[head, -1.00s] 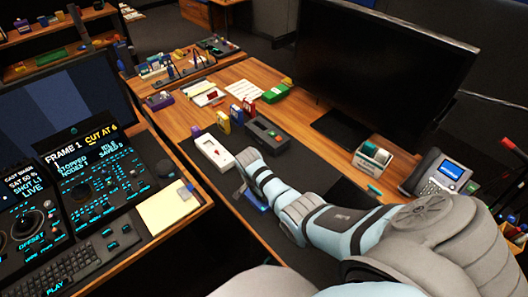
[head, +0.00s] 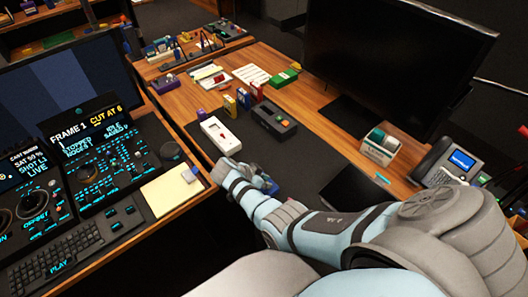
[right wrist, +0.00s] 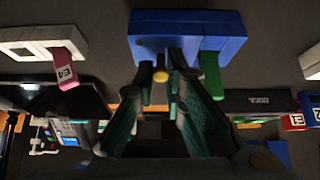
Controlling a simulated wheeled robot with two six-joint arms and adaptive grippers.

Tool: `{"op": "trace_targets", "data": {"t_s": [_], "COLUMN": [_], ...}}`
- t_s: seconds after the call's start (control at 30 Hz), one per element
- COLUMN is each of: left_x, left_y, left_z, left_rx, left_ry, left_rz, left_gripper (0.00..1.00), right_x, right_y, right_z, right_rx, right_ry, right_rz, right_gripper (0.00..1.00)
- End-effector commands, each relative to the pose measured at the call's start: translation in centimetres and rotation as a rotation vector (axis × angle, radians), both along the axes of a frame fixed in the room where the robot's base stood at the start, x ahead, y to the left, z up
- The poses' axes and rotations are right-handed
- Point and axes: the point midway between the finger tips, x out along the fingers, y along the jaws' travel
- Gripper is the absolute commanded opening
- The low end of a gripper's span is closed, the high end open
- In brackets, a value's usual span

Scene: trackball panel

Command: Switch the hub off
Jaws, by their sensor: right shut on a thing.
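My right gripper (right wrist: 160,75) is shut on a small yellow knob at the near edge of a blue box (right wrist: 215,38) in the right wrist view. A green tab (right wrist: 211,75) hangs beside it. A white box with a red switch (head: 219,134) and a dark box with coloured buttons (head: 272,118) stand beyond. I cannot tell which box is the hub. My left gripper is out of view.
A large monitor (head: 400,60), a phone (head: 450,165) and a card holder (head: 380,147) stand to the right. A control console with keyboard (head: 60,255) and notepad (head: 172,190) are at the left.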

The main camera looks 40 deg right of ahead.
Motion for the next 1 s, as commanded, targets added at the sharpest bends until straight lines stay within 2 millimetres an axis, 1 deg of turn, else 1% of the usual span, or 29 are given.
{"op": "trace_targets", "data": {"t_s": [0.13, 0.17, 0.2, 0.27, 0.3, 0.57, 0.63, 0.73, 0.9, 1.0], "left_x": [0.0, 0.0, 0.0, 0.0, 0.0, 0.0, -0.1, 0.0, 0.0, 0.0], "left_y": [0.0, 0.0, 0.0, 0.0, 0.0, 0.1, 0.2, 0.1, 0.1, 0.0], "left_z": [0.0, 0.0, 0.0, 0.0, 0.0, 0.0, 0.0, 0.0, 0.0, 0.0], "left_rx": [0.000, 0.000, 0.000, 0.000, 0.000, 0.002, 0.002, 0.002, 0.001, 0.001], "left_ry": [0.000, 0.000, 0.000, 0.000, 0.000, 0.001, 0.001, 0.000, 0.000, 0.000], "left_rz": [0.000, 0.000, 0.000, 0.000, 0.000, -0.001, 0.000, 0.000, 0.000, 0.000], "left_gripper": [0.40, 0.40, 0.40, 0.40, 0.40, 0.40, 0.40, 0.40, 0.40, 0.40], "right_x": [0.0, 0.0, 0.0, 0.0, 0.0, 0.0, 0.0, -0.1, -0.3, -0.4], "right_y": [0.0, 0.0, 0.0, 0.0, 0.0, 0.0, 0.4, 1.4, 3.6, 4.3], "right_z": [0.0, 0.0, 0.0, 0.0, 0.0, 0.1, 0.5, 1.9, 4.9, 5.9], "right_rx": [0.001, 0.001, 0.001, 0.001, 0.001, 0.001, 0.001, 0.003, 0.003, 0.003], "right_ry": [0.000, 0.000, 0.000, 0.000, 0.000, 0.000, -0.002, -0.004, -0.003, -0.001], "right_rz": [0.000, 0.000, 0.000, 0.000, 0.000, 0.000, 0.002, 0.001, 0.000, 0.001], "right_gripper": [0.00, 0.14, 0.20, 0.30, 0.33, 0.33, 0.33, 0.33, 0.33, 0.33]}}
